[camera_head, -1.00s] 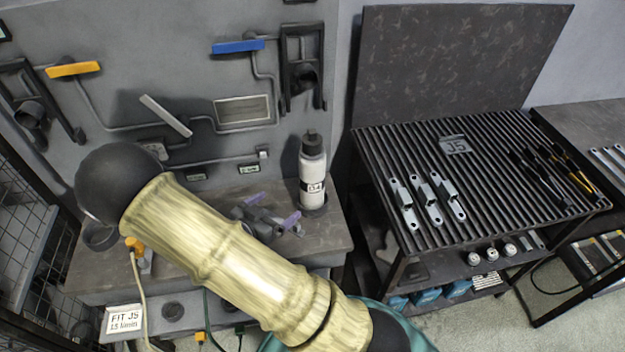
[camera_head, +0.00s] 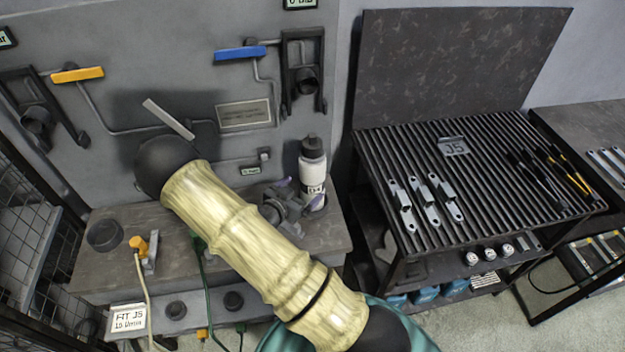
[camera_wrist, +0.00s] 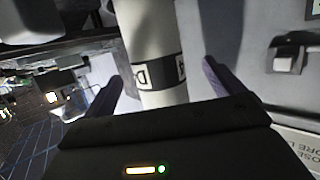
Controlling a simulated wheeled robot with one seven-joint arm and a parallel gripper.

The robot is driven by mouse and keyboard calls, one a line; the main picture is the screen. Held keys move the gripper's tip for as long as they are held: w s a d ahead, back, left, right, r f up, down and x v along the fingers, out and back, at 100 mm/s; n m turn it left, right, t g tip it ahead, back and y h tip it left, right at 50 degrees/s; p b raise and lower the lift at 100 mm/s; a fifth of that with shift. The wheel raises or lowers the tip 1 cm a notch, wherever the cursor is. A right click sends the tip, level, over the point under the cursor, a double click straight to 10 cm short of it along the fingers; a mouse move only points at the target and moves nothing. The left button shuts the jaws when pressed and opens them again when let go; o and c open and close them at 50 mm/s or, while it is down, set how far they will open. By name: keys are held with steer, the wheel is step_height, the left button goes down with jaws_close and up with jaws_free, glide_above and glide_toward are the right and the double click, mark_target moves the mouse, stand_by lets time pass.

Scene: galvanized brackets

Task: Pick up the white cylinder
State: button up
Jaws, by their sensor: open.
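The white cylinder (camera_head: 312,171) is bottle-like, with a black cap and a dark label band. It stands upright at the right end of the grey bench. My gripper (camera_head: 301,193) is open at its lower part, with purple fingers. In the wrist view the cylinder (camera_wrist: 150,30) runs between the two spread fingers of my gripper (camera_wrist: 160,90), and its black label band shows at fingertip level. A gap shows on each side there. The cylinder's base is partly hidden by my gripper in the head view.
The bench (camera_head: 130,265) backs onto a grey panel with a blue lever (camera_head: 240,52) and an orange lever (camera_head: 77,74). A dark ring (camera_head: 104,235) and an orange connector (camera_head: 139,244) sit at left. A slatted table (camera_head: 480,200) with metal brackets stands right.

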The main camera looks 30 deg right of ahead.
steer(key=shift+w+d+f, duration=0.1)
steer(key=shift+d, duration=0.2)
steer(key=shift+d, duration=0.1)
steer(key=p+x, duration=0.1)
steer(key=x, duration=0.1)
steer(key=p+x, duration=0.1)
steer(key=x, duration=0.1)
steer(key=shift+d, duration=0.2)
steer(key=shift+w+d, duration=0.25)
steer(key=shift+d, duration=0.05)
steer(key=shift+c, duration=0.3)
steer(key=c, duration=1.8)
jaws_close()
steer(key=shift+r, duration=0.25)
